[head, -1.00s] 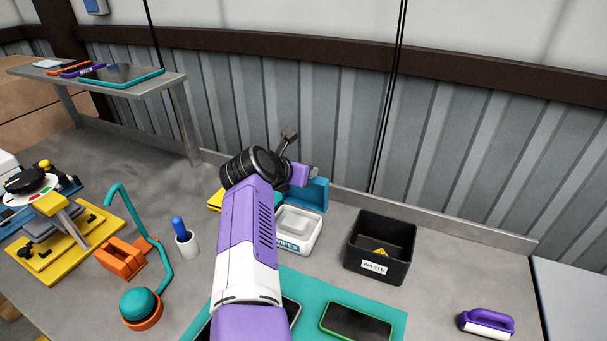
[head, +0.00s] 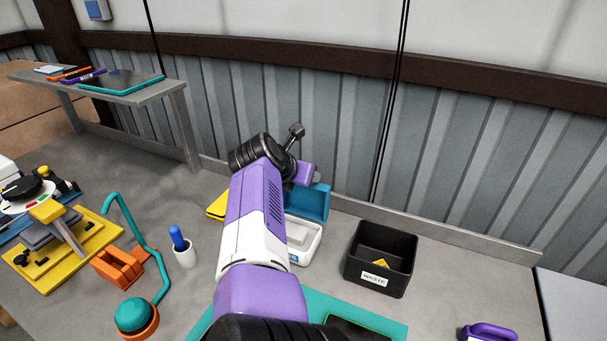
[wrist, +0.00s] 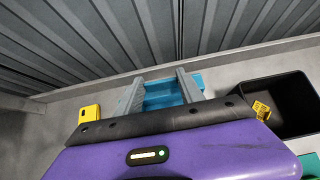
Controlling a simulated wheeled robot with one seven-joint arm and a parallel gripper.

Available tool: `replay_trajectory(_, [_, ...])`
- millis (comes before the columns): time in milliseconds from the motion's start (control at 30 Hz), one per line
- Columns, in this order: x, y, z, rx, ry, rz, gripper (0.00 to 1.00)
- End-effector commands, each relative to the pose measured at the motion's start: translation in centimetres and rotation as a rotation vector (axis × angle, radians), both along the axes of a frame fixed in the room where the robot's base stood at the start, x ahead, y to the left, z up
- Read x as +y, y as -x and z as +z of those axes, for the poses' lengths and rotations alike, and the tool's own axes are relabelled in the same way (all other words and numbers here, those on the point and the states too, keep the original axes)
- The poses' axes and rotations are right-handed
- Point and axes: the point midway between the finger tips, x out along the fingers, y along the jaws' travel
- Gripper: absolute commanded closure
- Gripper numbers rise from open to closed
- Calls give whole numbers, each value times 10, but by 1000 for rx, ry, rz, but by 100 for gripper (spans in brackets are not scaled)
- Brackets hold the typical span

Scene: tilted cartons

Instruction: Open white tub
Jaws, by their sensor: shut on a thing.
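The white tub (head: 303,243) stands on the bench, partly hidden behind my arm in the head view. Its teal lid (head: 315,204) is raised and stands up at the tub's back edge, so the pale inside of the tub shows. My gripper (head: 311,180) is at the top of the lid. In the wrist view the two grey fingers of my gripper (wrist: 160,88) stand on either side of the teal lid (wrist: 165,97), shut on it. The exact contact is hard to see.
A black waste bin (head: 380,260) with a yellow piece inside stands right of the tub. A white cup (head: 185,252) with a blue-topped item and an orange block (head: 118,266) stand to the left. A teal mat (head: 385,326) lies in front. A ribbed wall rises behind.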

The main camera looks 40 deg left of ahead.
Motion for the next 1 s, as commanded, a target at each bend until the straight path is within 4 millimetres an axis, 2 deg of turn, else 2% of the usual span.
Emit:
replay_trajectory(33, [1,-3,7,-12,-9,1,100])
replay_trajectory(67, [1,-3,7,-12,-9,1,51])
replay_trajectory(167, [1,-2,6,-9,-7,0,33])
replay_trajectory(533, [1,0,3,-3,-3,1,33])
replay_trajectory(1000, [-5,25,24,-5,-5,0,33])
